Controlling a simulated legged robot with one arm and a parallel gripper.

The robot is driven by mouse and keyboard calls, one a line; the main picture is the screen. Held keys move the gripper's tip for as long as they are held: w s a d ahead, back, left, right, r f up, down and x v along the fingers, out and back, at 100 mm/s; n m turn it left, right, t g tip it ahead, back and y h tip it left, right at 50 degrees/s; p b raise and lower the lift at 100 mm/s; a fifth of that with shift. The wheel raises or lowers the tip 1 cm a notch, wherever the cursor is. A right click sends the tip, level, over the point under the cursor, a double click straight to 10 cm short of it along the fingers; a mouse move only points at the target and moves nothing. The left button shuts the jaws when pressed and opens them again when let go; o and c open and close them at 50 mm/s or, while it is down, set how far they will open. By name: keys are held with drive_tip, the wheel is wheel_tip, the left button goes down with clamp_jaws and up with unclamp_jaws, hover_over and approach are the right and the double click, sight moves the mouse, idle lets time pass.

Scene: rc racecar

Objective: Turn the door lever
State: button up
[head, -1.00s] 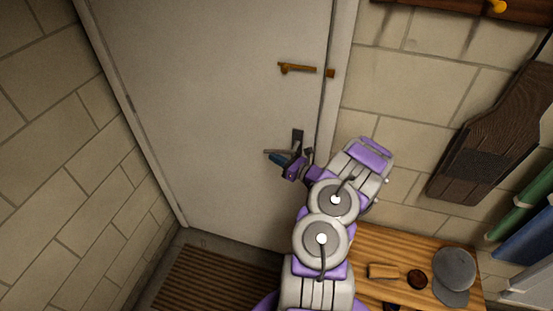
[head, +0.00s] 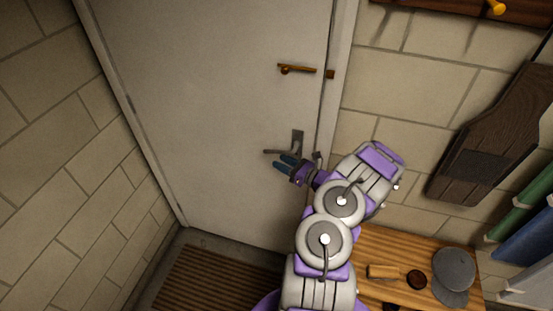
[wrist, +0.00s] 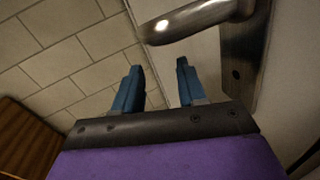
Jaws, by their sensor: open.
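The door lever (head: 278,152) is a dark metal handle sticking out to the left from an upright plate (head: 297,140) on the pale door (head: 215,110). In the wrist view the lever (wrist: 190,20) is silvery and crosses the top, joined to its plate (wrist: 245,55) at the right. My gripper (head: 282,163) is just below the lever in the head view. Its two blue fingers (wrist: 158,88) are apart with nothing between them. The lever lies beyond the fingertips in the wrist view, and I see no contact.
A brass latch (head: 298,69) sits higher on the door. A wooden bench (head: 385,245) with a grey cap (head: 454,272) stands at the right. A dark wooden board (head: 490,140) is by the right wall. A ribbed mat (head: 215,280) lies before the door.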

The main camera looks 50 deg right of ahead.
drive_tip(key=s+d+p, duration=0.1)
drive_tip(key=s+d, duration=0.1)
drive_tip(key=s, duration=1.2)
drive_tip(key=shift+d+p, duration=0.2)
drive_tip(key=shift+p, duration=0.15)
